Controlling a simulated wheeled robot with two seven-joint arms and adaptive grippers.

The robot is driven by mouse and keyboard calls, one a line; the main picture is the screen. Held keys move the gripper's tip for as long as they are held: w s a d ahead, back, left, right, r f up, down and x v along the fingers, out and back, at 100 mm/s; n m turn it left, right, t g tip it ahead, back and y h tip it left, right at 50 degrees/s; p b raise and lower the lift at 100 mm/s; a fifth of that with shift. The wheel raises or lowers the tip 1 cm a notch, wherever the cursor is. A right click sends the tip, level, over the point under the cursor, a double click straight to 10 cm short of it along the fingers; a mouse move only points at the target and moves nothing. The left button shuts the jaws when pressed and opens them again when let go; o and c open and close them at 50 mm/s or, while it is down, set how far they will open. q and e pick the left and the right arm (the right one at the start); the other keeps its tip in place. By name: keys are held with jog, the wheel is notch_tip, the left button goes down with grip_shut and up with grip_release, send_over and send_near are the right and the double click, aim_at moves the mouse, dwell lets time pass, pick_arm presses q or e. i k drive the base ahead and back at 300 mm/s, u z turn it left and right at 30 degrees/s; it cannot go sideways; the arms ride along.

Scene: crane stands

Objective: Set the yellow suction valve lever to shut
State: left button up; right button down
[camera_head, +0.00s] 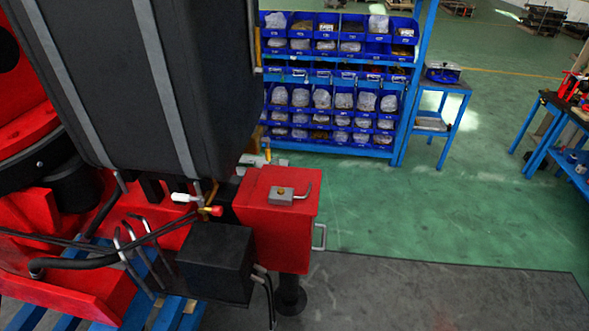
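Neither of my grippers is in the head view. A small yellow part (268,154) stands upright beside a grey fitting, behind the red box (285,205) at the machine's right end. Another small brass-yellow fitting (209,192) sits below the black tank (170,80), with a red knob (216,210) and a white piece (185,198) close to it. I cannot tell which of these yellow parts is the suction valve lever, nor its setting, at this size.
A black box (216,262) and black hoses (75,262) crowd the machine's front. A blue rack of bins (335,125) and a small blue table (443,88) stand behind. A workbench (570,120) is at right. The green floor between is clear.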

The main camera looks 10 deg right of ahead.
aim_at(268, 140)
jog(key=u, duration=0.35)
jog(key=k, duration=0.15)
jog(key=z, duration=1)
jog(key=i, duration=0.7)
jog(key=u, duration=0.65)
jog(key=i, duration=0.55)
jog(key=u, duration=0.5)
